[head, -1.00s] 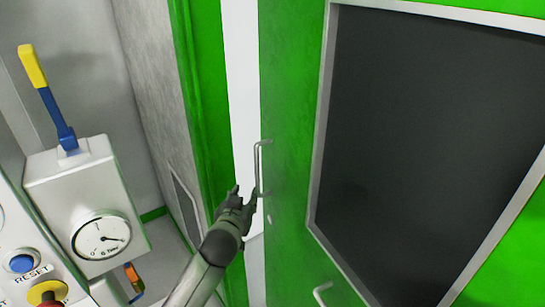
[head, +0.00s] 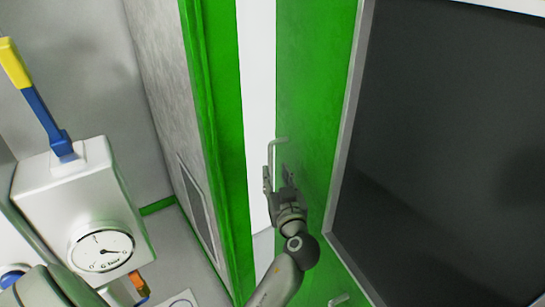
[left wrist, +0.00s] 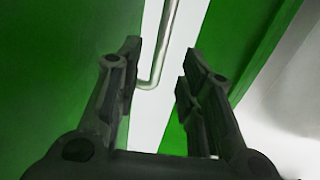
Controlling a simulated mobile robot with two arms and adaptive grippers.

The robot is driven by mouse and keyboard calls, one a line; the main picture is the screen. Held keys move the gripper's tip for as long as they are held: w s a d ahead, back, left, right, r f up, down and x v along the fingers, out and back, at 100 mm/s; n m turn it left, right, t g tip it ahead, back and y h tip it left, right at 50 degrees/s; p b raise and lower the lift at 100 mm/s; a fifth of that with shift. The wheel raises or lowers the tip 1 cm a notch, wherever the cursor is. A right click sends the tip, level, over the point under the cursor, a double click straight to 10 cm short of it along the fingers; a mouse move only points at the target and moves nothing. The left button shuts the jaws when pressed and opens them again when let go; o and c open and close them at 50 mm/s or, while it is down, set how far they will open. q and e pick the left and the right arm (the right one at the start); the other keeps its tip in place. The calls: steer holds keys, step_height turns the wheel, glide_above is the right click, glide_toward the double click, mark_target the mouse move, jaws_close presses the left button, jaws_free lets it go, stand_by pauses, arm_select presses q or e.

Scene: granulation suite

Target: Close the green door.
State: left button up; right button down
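The green door (head: 307,100), with a large dark window (head: 450,150), stands ajar. A white gap shows between its edge and the green frame (head: 222,120). A thin metal handle (head: 272,150) is on the door near that edge. My left gripper (head: 277,178) is at the handle's lower part and hides some of it. In the left wrist view, my left gripper's fingers are spread, and the lower end of the handle (left wrist: 168,35) shows between or just beyond them. I cannot tell whether they touch it. My right gripper is not in view.
A white box with a round gauge (head: 101,246) and a blue lever with a yellow end (head: 35,100) stand at the left. A grey panel wall (head: 165,90) with a vent (head: 195,205) adjoins the frame. A second metal fitting (head: 339,299) sits low on the door.

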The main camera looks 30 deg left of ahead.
mark_target(271, 163)
arm_select(q)
steer(key=p+x, duration=0.2)
steer(key=x, duration=0.5)
steer(key=shift+w+a, duration=0.15)
steer(key=shift+a, duration=0.05)
steer(key=shift+f, duration=0.1)
steer(key=shift+c, duration=0.4)
jaws_close()
